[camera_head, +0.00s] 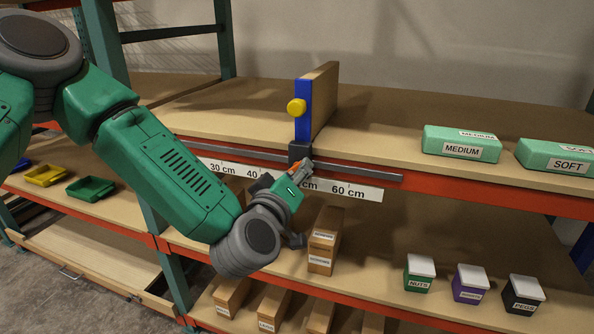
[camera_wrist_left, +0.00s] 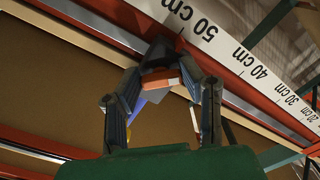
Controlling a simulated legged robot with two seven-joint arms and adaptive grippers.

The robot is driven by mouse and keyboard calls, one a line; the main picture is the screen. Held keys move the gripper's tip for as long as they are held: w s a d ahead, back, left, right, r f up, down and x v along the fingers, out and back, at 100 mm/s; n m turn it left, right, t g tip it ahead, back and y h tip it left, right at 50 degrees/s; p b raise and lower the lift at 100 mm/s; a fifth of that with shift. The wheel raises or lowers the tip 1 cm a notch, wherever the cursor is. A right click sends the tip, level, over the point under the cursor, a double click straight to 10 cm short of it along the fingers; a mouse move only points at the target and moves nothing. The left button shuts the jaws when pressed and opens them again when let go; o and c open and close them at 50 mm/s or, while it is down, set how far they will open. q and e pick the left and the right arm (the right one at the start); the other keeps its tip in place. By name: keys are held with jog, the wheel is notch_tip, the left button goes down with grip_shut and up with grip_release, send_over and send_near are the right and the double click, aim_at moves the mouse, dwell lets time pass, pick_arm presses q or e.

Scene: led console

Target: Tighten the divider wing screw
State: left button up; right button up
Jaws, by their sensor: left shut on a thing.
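The divider is a brown panel (camera_head: 324,95) with a blue edge (camera_head: 304,115) and a round yellow knob (camera_head: 296,108). It stands upright on the upper shelf. Its dark clamp block (camera_head: 298,152) sits on the grey rail, near the hidden 50 cm mark. My left gripper (camera_head: 303,170) is at the front of this block, just below the rail. In the left wrist view its fingers (camera_wrist_left: 163,84) close around an orange piece (camera_wrist_left: 163,82), which looks like the wing screw. The fingers hide part of it. My right gripper is in neither view.
The grey rail (camera_head: 370,174) and scale strip (camera_head: 355,191) run along the shelf front. Green MEDIUM (camera_head: 461,144) and SOFT (camera_head: 560,156) boxes lie to the right. Below are a brown carton (camera_head: 323,242) and small bins (camera_head: 420,275). The shelf beside the divider is clear.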

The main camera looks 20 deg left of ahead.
pick_arm(q)
jog(key=m+p, duration=0.1)
jog(key=m, duration=0.2)
jog(key=m+p, duration=0.4)
jog(key=m, duration=0.1)
jog(key=shift+w+d+r+m, duration=0.1)
jog(key=shift+d+r+m, duration=0.05)
jog(key=shift+r+m, duration=0.2)
dwell(0.4)
jog(key=o, duration=1.1)
jog(key=shift+d, duration=0.1)
jog(key=shift+o, duration=0.2)
jog(key=s, duration=1.2)
jog(key=shift+a+f, duration=0.3)
jog(key=shift+a, duration=0.15)
